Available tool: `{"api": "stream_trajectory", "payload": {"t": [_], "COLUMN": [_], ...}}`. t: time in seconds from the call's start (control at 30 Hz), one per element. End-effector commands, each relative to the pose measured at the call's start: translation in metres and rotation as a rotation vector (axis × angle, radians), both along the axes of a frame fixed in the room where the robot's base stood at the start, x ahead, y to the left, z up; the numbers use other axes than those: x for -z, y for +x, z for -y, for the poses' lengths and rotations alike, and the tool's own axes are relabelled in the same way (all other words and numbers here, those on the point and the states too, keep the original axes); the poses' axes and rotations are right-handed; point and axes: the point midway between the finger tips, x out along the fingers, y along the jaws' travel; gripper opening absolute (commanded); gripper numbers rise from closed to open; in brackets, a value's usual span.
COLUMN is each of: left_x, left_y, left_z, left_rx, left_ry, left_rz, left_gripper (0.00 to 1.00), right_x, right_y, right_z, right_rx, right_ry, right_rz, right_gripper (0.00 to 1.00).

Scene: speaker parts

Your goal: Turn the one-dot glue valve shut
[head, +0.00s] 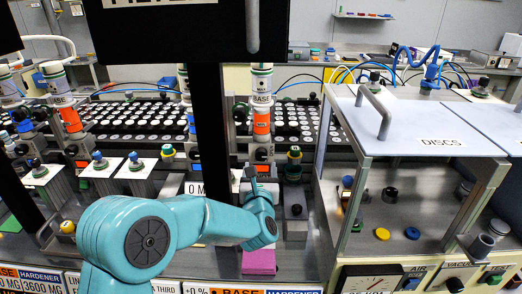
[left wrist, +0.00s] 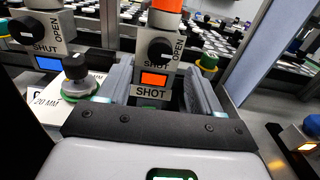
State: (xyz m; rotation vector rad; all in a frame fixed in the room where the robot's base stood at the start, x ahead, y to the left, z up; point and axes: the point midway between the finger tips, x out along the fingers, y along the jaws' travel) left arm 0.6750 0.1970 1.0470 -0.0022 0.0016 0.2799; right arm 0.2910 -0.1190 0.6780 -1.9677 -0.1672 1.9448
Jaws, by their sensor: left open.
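In the left wrist view, a glue valve with a black round knob (left wrist: 160,50) stands straight ahead, with SHUT and OPEN printed on its plate. An orange display and a SHOT label sit below the knob. The grey fingers of my left gripper (left wrist: 160,80) are apart, one each side of this valve's lower part; contact cannot be told. In the head view my left gripper (head: 250,180) is below an orange-banded BASE cylinder. A second valve with a black knob (left wrist: 28,30) is at the left wrist view's upper left. No dot marks are readable on either. My right gripper is out of view.
A clear-sided DISCS cabinet (head: 420,130) stands to the right. Trays of round parts (head: 130,118) lie behind.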

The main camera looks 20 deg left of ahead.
Motion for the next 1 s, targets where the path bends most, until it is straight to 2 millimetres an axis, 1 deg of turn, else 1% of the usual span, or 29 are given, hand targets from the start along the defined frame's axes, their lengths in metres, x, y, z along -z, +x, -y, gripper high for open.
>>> {"api": "stream_trajectory", "payload": {"t": [0.03,0.1,0.2,0.3,0.5,0.77,0.87,0.9,0.93,0.97,1.0], "left_x": [-0.004,-0.003,-0.003,-0.001,-0.001,0.0,0.0,0.0,0.0,0.0,0.0], "left_y": [0.013,0.028,0.046,0.059,0.073,0.074,0.074,0.074,0.074,0.074,0.074], "left_z": [-0.004,-0.008,-0.014,-0.017,-0.021,-0.021,-0.021,-0.021,-0.021,-0.021,-0.021], "left_rx": [-0.002,-0.001,-0.001,0.001,0.0,0.001,0.001,0.001,0.001,0.001,0.001], "left_ry": [0.001,0.001,0.001,0.001,0.0,0.001,0.001,0.001,0.001,0.001,0.002], "left_rz": [0.001,0.0,0.0,0.0,0.001,0.001,0.001,0.001,0.001,0.001,0.002], "left_gripper": [0.65,0.65,0.65,0.65,0.65,0.65,0.36,0.23,0.13,0.1,0.1], "right_x": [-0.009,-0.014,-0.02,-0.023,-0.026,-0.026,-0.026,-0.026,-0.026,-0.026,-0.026], "right_y": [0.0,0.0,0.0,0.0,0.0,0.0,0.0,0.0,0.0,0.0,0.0], "right_z": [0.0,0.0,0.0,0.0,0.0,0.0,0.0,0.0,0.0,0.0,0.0], "right_rx": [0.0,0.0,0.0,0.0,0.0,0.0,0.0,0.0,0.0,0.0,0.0], "right_ry": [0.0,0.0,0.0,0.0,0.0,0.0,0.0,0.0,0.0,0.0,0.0], "right_rz": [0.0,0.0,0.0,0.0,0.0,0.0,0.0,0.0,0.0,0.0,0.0], "right_gripper": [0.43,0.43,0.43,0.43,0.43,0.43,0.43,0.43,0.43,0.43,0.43]}}
